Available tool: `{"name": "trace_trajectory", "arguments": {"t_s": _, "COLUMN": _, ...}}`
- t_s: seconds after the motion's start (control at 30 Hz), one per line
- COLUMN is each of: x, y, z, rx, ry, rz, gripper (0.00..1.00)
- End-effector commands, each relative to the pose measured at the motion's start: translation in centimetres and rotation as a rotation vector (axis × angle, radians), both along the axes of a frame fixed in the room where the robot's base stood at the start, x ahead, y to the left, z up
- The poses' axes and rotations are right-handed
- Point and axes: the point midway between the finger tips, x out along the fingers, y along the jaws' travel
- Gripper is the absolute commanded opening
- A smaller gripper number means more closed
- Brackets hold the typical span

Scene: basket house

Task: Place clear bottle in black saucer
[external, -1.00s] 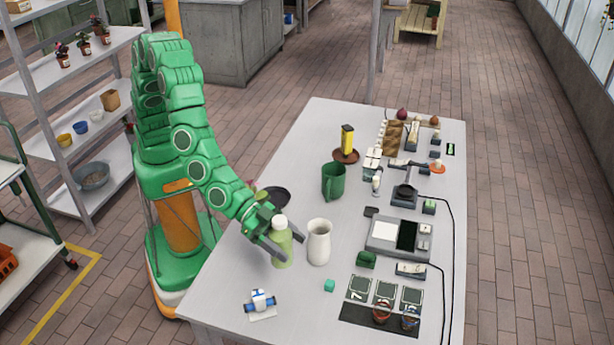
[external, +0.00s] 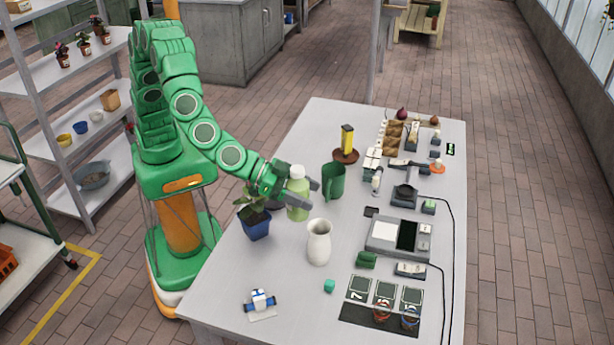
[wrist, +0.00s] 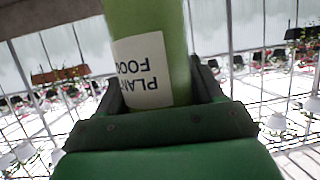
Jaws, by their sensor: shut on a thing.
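The bottle is light green and see-through with a white cap (external: 297,204); its "PLANT FOOD" label shows in the wrist view (wrist: 147,66). My gripper (external: 299,187) is shut on the bottle, its fingers around the upper body, and holds it roughly upright. The black saucer (external: 274,205) is mostly hidden behind my gripper and the bottle; only a dark sliver shows left of the bottle. I cannot tell how high the bottle is above the table or whether it overlaps the saucer.
A potted plant in a blue pot (external: 256,226) stands left of the bottle. The front left of the table (external: 225,270) is mostly clear.

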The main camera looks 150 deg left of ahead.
Motion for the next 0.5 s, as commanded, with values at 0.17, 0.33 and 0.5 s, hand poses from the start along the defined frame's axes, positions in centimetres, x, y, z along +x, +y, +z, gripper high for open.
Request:
{"name": "trace_trajectory", "arguments": {"t_s": 0.17, "x": -3.5, "y": 2.7, "z": 0.5, "rx": -0.002, "ry": -0.002, "rz": 0.150, "gripper": 0.24}}
{"name": "trace_trajectory", "arguments": {"t_s": 0.33, "x": -7.9, "y": 5.1, "z": 0.3, "rx": -0.002, "ry": 0.002, "rz": 0.317, "gripper": 0.24}}
{"name": "trace_trajectory", "arguments": {"t_s": 0.5, "x": -13.0, "y": 6.9, "z": -0.3, "rx": -0.002, "ry": 0.004, "rz": 0.490, "gripper": 0.24}}
